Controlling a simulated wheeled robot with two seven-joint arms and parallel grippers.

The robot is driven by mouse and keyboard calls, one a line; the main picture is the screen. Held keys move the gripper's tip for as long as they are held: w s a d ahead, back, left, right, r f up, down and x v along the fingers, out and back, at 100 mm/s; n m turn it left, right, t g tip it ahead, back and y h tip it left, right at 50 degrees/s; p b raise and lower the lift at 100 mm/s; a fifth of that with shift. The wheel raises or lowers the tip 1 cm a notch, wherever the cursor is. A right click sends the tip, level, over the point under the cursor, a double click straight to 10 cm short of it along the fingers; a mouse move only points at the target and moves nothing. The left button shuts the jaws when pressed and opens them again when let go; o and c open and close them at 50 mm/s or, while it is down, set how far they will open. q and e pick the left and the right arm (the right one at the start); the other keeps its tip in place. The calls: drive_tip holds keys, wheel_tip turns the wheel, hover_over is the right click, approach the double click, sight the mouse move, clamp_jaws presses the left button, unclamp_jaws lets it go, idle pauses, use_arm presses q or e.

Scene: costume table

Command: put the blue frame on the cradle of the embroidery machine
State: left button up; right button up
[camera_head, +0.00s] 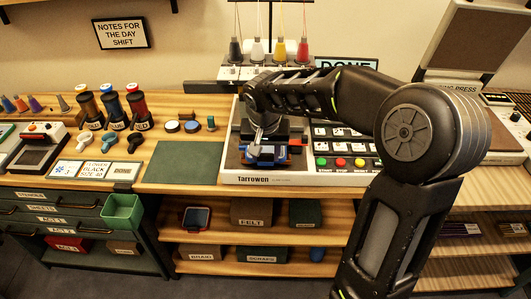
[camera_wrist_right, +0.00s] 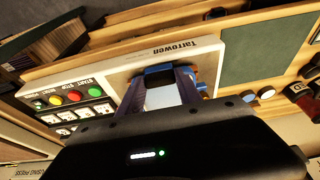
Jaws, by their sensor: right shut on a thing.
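The embroidery machine (camera_head: 290,180), a white base labelled Tarrowen, stands on the wooden table below its thread cones. My right gripper (camera_head: 265,150) is over the left part of the base and is shut on the blue frame (camera_head: 252,152). The right wrist view shows blue parts of the frame (camera_wrist_right: 158,70) between and beside the fingers (camera_wrist_right: 168,88), over the machine's brown-and-white bed. The cradle is mostly hidden by the gripper and frame, and I cannot tell whether the frame touches it. My left gripper is not in view.
The button panel (camera_head: 345,163) is right of the gripper. A green mat (camera_head: 183,162) lies clear on the left. Thread spools (camera_head: 112,107) and small cards (camera_head: 96,170) are farther left. A green bin (camera_head: 122,211) and a red-rimmed item (camera_head: 195,218) sit lower. A press (camera_head: 465,100) stands right.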

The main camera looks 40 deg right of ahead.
sight(266, 150)
idle(0.4)
idle(0.4)
drive_tip(key=shift+w+d+f, duration=0.25)
drive_tip(key=shift+w+d, duration=0.4)
drive_tip(key=shift+w, duration=0.15)
drive_tip(key=shift+w+d+f, duration=0.2)
drive_tip(key=shift+w+d, duration=0.4)
drive_tip(key=shift+w, duration=0.2)
drive_tip(key=shift+b, duration=0.4)
drive_tip(key=shift+f+b, duration=0.35)
drive_tip(key=shift+f, duration=0.05)
idle(0.5)
drive_tip(key=shift+f, duration=0.25)
drive_tip(key=shift+f+b, duration=0.45)
drive_tip(key=shift+b, duration=0.2)
idle(0.5)
drive_tip(key=o, duration=1.3)
drive_tip(key=shift+o, duration=0.2)
